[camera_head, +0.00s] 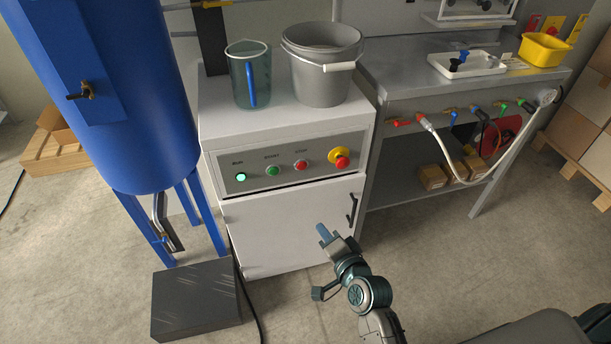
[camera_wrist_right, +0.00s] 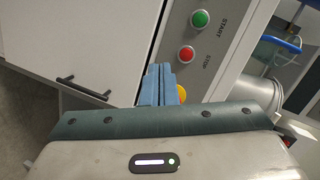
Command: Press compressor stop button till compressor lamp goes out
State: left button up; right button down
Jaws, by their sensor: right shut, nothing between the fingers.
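The red stop button (camera_head: 301,164) sits on the cabinet's front panel, right of the green start button (camera_head: 271,171). The compressor lamp (camera_head: 240,177) at the panel's left is lit green. In the right wrist view the stop button (camera_wrist_right: 186,54) is just beyond my fingertips, and the start button (camera_wrist_right: 200,19) is above it. My right gripper (camera_head: 324,233) is shut and empty, in front of the cabinet door and below the panel. Its blue fingers (camera_wrist_right: 157,84) show together in the wrist view, apart from the button. My left gripper is not in view.
A red emergency knob on a yellow base (camera_head: 341,160) is right of the stop button. A grey bucket (camera_head: 322,65) and a jug (camera_head: 249,74) stand on the cabinet. A blue tank (camera_head: 105,90) is left, a workbench (camera_head: 400,80) right.

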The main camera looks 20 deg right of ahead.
aim_at(303, 167)
jog(key=w+m+t, duration=0.1)
jog(key=m, duration=0.1)
jog(key=w+r+m+t+h, duration=0.1)
jog(key=m, duration=0.1)
jog(key=w+r+m+t+h, duration=0.1)
jog(key=m, duration=0.1)
jog(key=shift+w+r, duration=0.2)
jog(key=shift+w, duration=0.2)
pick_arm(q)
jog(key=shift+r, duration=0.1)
pick_arm(e)
jog(key=shift+w, duration=0.15)
